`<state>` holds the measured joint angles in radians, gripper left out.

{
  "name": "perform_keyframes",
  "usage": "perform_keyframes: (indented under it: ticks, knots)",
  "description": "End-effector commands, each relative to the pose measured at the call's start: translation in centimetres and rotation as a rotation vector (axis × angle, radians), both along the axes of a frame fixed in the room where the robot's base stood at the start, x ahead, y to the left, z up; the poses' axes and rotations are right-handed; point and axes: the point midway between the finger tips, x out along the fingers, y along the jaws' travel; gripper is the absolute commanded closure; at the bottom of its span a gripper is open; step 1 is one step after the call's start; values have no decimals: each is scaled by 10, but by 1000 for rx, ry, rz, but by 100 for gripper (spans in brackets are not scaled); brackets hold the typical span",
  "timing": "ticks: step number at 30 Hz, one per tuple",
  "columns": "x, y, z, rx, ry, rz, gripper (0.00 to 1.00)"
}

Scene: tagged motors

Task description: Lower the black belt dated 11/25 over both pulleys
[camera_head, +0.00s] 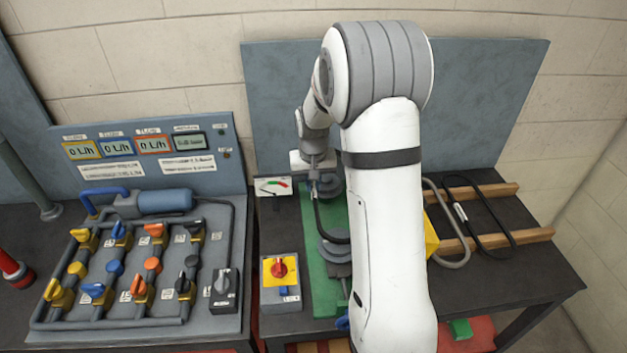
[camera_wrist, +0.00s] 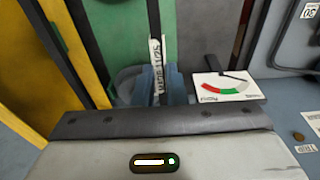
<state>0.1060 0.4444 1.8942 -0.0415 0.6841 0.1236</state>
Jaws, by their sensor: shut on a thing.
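My gripper (camera_wrist: 152,88) is shut on the black belt (camera_wrist: 153,18), whose white tag (camera_wrist: 157,62) reads 11/25 between the blue-grey fingers. In the head view my gripper (camera_head: 315,183) is beside the upper pulley (camera_head: 331,186), and the held belt (camera_head: 318,217) curves down towards the lower pulley (camera_head: 334,251). Both grey pulleys are over the green base plate (camera_head: 320,289). My arm hides the right side of the plate and part of the belt. I cannot tell whether the belt is around either pulley or above it.
Another black belt (camera_head: 508,236) with a white tag and a grey belt (camera_head: 462,263) lie across wooden bars (camera_head: 530,236) at right. A gauge (camera_head: 272,186) and a red-knob switch box (camera_head: 281,281) stand left of the plate. A valve panel (camera_head: 235,200) fills the left.

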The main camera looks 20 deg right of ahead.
Motion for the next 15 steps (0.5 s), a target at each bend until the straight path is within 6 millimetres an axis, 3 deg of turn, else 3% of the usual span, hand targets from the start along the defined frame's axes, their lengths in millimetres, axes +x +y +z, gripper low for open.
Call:
perform_keyframes:
  ticks: [15]
  knots:
    - [0,-1,-39,1,2,-1,100]
